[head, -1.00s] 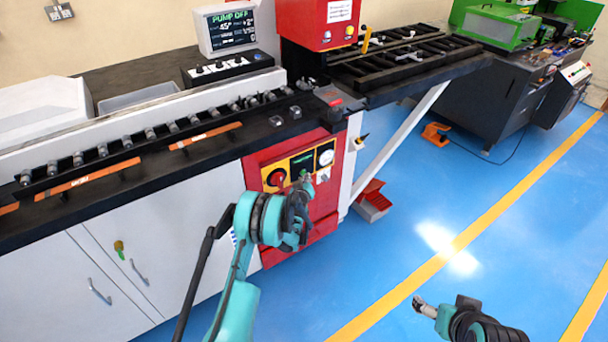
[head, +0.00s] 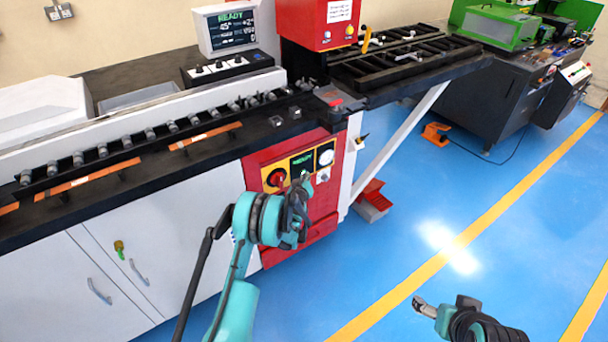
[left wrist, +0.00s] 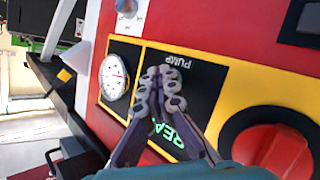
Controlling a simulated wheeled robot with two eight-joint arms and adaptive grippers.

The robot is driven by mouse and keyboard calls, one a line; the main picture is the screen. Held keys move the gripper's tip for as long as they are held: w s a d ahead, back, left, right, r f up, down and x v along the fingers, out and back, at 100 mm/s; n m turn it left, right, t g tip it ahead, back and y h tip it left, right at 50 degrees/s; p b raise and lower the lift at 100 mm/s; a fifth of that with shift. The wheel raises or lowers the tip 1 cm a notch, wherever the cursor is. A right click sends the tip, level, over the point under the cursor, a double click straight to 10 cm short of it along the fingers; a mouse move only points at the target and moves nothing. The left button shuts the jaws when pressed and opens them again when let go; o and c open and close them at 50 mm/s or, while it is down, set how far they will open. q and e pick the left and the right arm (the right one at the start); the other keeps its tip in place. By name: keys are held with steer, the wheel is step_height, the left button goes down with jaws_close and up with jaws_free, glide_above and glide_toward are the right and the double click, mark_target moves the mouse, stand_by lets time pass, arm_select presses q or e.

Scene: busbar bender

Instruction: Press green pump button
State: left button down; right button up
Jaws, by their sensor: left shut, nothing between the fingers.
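The pump control panel (head: 264,160) is on the red front of the bender, with a yellow border, a red knob (head: 277,178), a small black display with green "READY" text (head: 302,161) and a round gauge (head: 326,157). My left gripper (head: 304,180) is in front of the panel. In the left wrist view the shut, empty fingertips (left wrist: 161,78) are over the black plate just beside the "PUMP" label (left wrist: 184,61); they hide the green button. I cannot tell whether they touch it. My right gripper (head: 422,305) is low at the right, away from the machine; its jaw state is unclear.
The upper screen (head: 236,28) reads "READY". A red pedal box (head: 372,203) stands on the blue floor right of the panel, near a white diagonal brace (head: 402,138). Open floor lies around my right arm.

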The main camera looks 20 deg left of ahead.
arm_select(q)
steer(key=shift+s+d, duration=0.55)
steer(key=shift+d, duration=0.15)
steer(key=s+d, duration=0.1)
steer(key=d, duration=0.1)
steer(key=s+d, duration=0.2)
stand_by(0.6)
stand_by(0.6)
